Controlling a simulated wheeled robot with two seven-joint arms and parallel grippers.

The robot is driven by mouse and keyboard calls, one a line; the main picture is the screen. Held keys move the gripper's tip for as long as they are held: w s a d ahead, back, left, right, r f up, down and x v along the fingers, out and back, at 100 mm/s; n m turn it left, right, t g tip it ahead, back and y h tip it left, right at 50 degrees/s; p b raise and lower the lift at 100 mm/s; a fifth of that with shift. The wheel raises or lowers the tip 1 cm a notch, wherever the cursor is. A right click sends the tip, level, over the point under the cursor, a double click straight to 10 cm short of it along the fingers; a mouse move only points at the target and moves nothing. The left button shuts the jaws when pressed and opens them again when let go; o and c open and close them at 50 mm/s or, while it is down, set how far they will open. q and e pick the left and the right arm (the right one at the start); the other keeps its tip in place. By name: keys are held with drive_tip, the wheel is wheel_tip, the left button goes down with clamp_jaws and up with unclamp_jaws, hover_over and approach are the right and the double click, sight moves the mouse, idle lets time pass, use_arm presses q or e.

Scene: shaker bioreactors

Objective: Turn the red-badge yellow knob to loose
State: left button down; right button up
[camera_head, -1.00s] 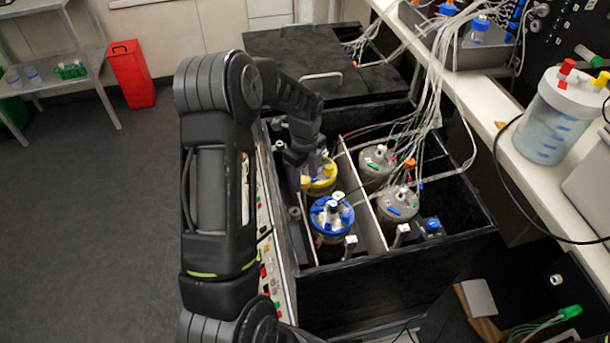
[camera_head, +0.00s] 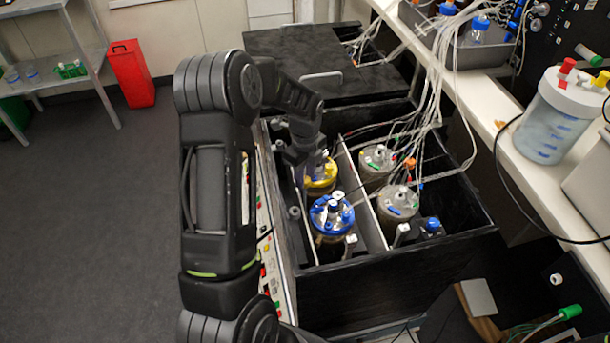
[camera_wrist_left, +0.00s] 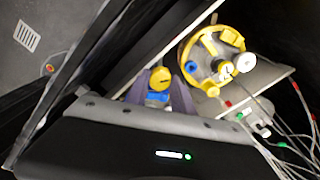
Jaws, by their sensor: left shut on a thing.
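A small round yellow knob (camera_wrist_left: 160,77) with a dark line on its face sits above a blue part (camera_wrist_left: 157,98) in the left wrist view. My left gripper (camera_wrist_left: 160,87) has one finger on each side of the knob and is shut on it. In the head view, my left gripper (camera_head: 305,160) points down into the black box beside the yellow-lidded vessel (camera_head: 320,178), and the knob is hidden. That vessel's yellow lid (camera_wrist_left: 214,58) is close to the right of the fingers in the wrist view. I cannot make out a red badge on the knob. My right gripper is not visible.
A blue-lidded vessel (camera_head: 331,213) stands in front of the yellow-lidded one. Two grey-lidded vessels with tubes stand beyond a white divider (camera_head: 368,208). The black box wall (camera_head: 400,275) encloses them. A white bench (camera_head: 490,125) runs along the right.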

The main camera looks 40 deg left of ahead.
use_arm(q)
drive_tip(key=shift+n, duration=0.3)
drive_tip(key=shift+f+n+b, duration=0.1)
drive_tip(key=shift+n+b, duration=0.65)
drive_tip(key=shift+n, duration=0.45)
drive_tip(key=n+b, duration=0.1)
drive_tip(key=n, duration=0.1)
drive_tip(key=shift+n, duration=0.3)
drive_tip(key=n+b, duration=0.1)
drive_tip(key=n, duration=0.5)
drive_tip(key=shift+b, duration=0.4)
drive_tip(key=n, duration=0.6)
drive_tip(key=shift+w+n+b, duration=0.1)
drive_tip(key=shift+n+b, duration=0.3)
drive_tip(key=n, duration=0.5)
drive_tip(key=shift+n, duration=0.3)
drive_tip(key=c, duration=1.1)
unclamp_jaws()
